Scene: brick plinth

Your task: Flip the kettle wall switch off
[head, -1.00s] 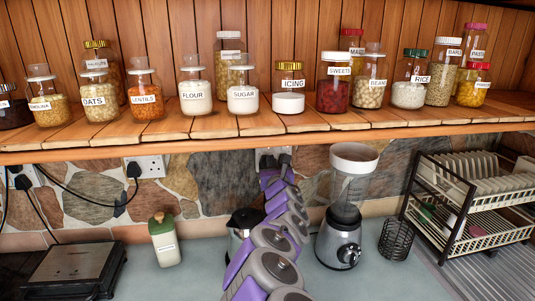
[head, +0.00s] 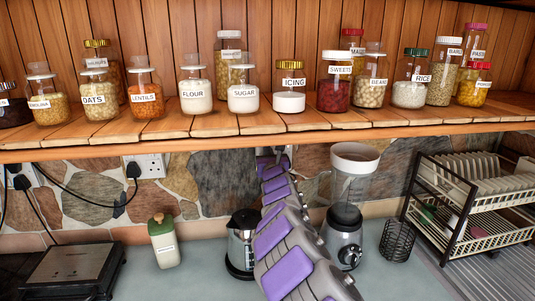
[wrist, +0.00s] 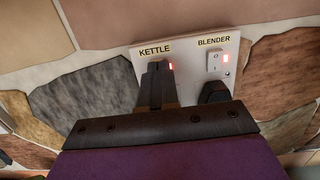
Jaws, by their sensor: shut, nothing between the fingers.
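In the wrist view, a white double socket plate (wrist: 192,51) on the stone wall bears KETTLE and BLENDER labels. My gripper (wrist: 159,70) is shut and empty, its dark fingertips right in front of the kettle switch, below the KETTLE label (wrist: 154,50). The fingers hide that switch, so I cannot tell its position or whether they touch it. The kettle (head: 239,247) stands left of my arm.
The blender switch (wrist: 214,63), with its red light lit, and a black plug (wrist: 214,91) sit close to the right. The wooden shelf (head: 220,130) with jars runs just above. The blender (head: 342,235) stands right of my arm; a green-lidded bottle (head: 164,243) stands left.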

